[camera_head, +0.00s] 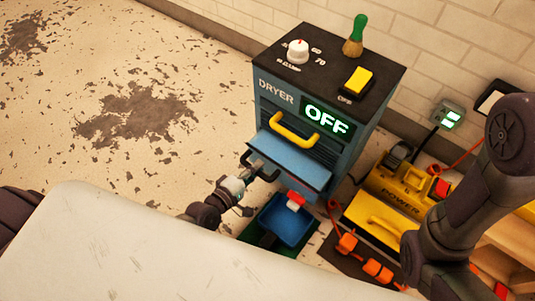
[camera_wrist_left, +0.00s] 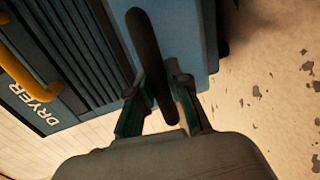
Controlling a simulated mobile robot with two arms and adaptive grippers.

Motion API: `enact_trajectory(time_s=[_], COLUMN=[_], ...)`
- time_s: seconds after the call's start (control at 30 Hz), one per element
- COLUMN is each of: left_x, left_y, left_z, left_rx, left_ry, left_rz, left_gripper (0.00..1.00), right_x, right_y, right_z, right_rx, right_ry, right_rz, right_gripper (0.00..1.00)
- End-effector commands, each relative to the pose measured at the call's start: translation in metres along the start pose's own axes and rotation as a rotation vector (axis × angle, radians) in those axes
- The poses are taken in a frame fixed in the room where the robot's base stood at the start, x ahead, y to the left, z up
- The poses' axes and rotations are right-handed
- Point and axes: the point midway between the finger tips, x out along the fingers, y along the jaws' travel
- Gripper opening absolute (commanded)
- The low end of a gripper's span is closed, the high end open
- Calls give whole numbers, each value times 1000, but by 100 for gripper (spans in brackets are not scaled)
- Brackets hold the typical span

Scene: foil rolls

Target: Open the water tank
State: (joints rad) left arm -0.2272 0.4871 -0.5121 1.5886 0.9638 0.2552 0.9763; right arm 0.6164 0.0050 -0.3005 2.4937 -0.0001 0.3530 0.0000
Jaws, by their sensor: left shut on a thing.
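The blue dryer (camera_head: 345,155) stands against the brick wall, with a lit OFF display. A light-blue panel (camera_head: 290,160), apparently the water tank, juts from its lower front. A dark bar handle (camera_head: 263,167) is at the panel's left front. My left gripper (camera_head: 250,178) is shut on this handle. In the left wrist view, the fingers (camera_wrist_left: 157,88) sit on both sides of the dark handle (camera_wrist_left: 146,40), beside the blue front (camera_wrist_left: 200,35). My right arm shows at the right, but its gripper is out of frame.
A yellow handle (camera_head: 295,131) is above the panel. A blue bin (camera_head: 282,222) with a red part (camera_head: 296,199) above it is below. A yellow POWER unit (camera_head: 400,195) and orange pieces (camera_head: 372,267) lie right. A white surface (camera_head: 130,245) fills the foreground. Floor at left is clear.

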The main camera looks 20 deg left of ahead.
Motion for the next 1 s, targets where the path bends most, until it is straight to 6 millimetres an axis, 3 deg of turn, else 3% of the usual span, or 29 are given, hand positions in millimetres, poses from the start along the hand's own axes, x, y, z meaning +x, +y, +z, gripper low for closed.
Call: enact_trajectory(time_s=[0.03, 0.2, 0.57, 0.6, 0.73, 1.0], left_x=[-15, -41, -45, -45, -45, -45], left_y=[-3, -9, -10, -10, -10, -10], left_z=[0, 0, 0, 0, 0, 0], left_rx=[2, 1, -1, -1, -1, -1], left_ry=[-2, -1, 0, 0, 0, 0], left_rz=[-7, -4, -2, -2, -1, -1], left_gripper=[0, 0, 0, 22, 43, 43], right_x=[-1, -8, -12, -11, -11, -9], right_y=[1, 2, 2, 2, 2, 2], right_z=[4, 12, 12, 12, 11, 10], right_rx=[1, 3, 4, 4, 3, 1], right_ry=[-12, -41, -46, -45, -43, -39], right_rz=[4, 11, 12, 12, 11, 6], right_gripper=[40, 40, 40, 40, 40, 40])
